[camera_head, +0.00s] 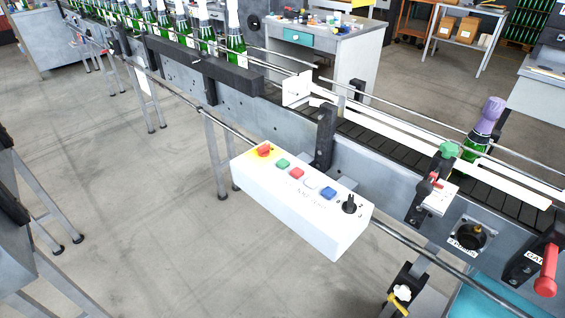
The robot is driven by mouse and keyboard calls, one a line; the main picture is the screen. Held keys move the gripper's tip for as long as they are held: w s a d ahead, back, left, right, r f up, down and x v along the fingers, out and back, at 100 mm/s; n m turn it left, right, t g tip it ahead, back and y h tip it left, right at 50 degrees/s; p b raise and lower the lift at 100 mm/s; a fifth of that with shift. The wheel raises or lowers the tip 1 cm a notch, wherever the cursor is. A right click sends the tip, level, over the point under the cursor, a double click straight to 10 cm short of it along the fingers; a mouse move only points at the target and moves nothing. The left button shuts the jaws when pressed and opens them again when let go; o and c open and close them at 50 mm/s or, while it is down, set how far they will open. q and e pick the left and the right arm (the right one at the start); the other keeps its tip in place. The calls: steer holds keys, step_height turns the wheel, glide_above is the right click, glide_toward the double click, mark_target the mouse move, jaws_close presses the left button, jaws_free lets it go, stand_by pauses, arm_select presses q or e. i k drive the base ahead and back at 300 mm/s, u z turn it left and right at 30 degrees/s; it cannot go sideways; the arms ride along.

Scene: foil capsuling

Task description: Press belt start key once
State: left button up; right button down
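A white control box (300,215) is mounted on the near side of the conveyor. On its top, from left to right, sit a red mushroom button (264,150) on a yellow patch, a green key (283,163), a red key (297,173), a white key (312,183), a blue key (328,193) and a black knob (349,204). Small labels by the keys are too small to read. The dark conveyor belt (375,148) runs behind the box. Neither of my grippers is in view, and nothing touches the keys.
Several green bottles (235,40) stand in a row at the upper left of the conveyor. One bottle with a purple foil top (486,118) stands on the belt at right. A rail (400,240) and a red handle (546,272) lie right of the box. Floor in front is open.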

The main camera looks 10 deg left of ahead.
mark_target(282, 164)
steer(key=k, duration=0.65)
steer(key=z, duration=0.75)
steer(key=i, duration=1)
